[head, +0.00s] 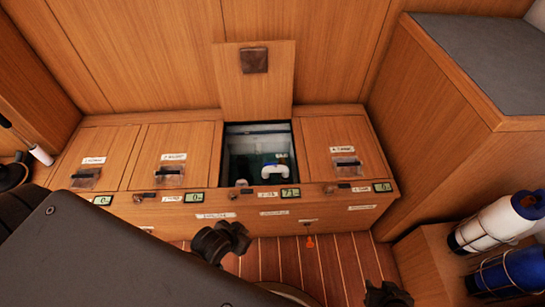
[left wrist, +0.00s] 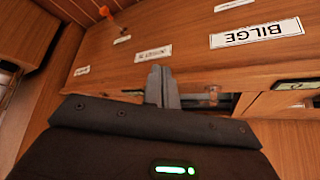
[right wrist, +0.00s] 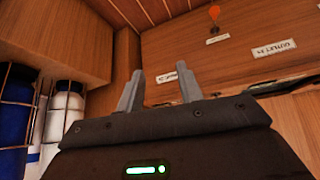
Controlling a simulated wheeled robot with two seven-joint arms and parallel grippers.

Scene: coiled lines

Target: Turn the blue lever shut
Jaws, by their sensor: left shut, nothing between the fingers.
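No blue lever can be picked out for certain. In the open compartment (head: 228,165) of the bench, a white curved fitting (head: 275,171) with a small bluish part sits in the shadow; I cannot tell if that is the lever. My left gripper (left wrist: 160,70) is shut and empty, close to the bench front below the open compartment. Its dark wrist shows in the head view (head: 220,242). My right gripper (right wrist: 164,76) is open and empty, in front of the bench's right part. Only dark pieces of it show at the bottom of the head view (head: 388,295).
The compartment's lid (head: 255,95) stands upright against the back wall. Shut lids (head: 160,150) lie on both sides. The bench front has labels, small displays (head: 290,192) and an orange tag (head: 310,241).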

